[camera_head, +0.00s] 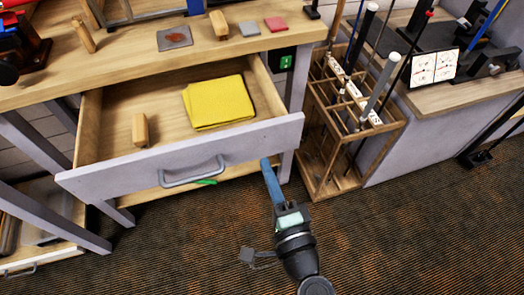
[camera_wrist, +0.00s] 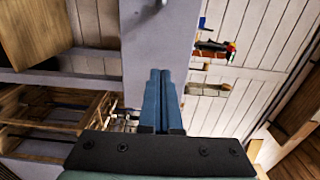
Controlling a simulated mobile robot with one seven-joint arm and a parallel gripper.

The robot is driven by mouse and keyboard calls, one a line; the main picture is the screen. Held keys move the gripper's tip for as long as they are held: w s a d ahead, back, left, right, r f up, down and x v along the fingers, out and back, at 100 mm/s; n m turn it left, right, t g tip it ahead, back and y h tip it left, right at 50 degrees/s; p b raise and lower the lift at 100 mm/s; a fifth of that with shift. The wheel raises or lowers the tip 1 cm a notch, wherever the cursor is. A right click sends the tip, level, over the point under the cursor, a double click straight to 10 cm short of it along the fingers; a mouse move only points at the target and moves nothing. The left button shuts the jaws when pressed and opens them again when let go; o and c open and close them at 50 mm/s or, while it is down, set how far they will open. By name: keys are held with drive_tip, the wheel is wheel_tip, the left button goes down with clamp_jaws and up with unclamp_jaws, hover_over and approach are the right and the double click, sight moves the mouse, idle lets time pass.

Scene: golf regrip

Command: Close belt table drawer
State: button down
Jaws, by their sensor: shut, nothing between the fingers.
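The drawer (camera_head: 185,160) under the wooden worktop is pulled out, with a grey front and a metal bar handle (camera_head: 192,172). Inside it lie a folded yellow cloth (camera_head: 218,101) and a small wooden block (camera_head: 140,129). My gripper (camera_head: 266,163) is shut and empty, its blue fingers together. In the head view the fingertips are just below the right part of the drawer front, right of the handle. I cannot tell whether they touch it. In the wrist view the shut fingers (camera_wrist: 157,95) lie in front of a grey panel.
A wooden rack (camera_head: 322,150) holding golf clubs stands right of the drawer. A grey table leg (camera_head: 291,110) is close behind my gripper. Tools and small blocks lie on the worktop (camera_head: 130,60). The carpet in front (camera_head: 170,250) is clear.

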sight(257, 144)
drive_tip(key=shift+x, duration=2.05)
drive_tip(key=shift+w, duration=0.1)
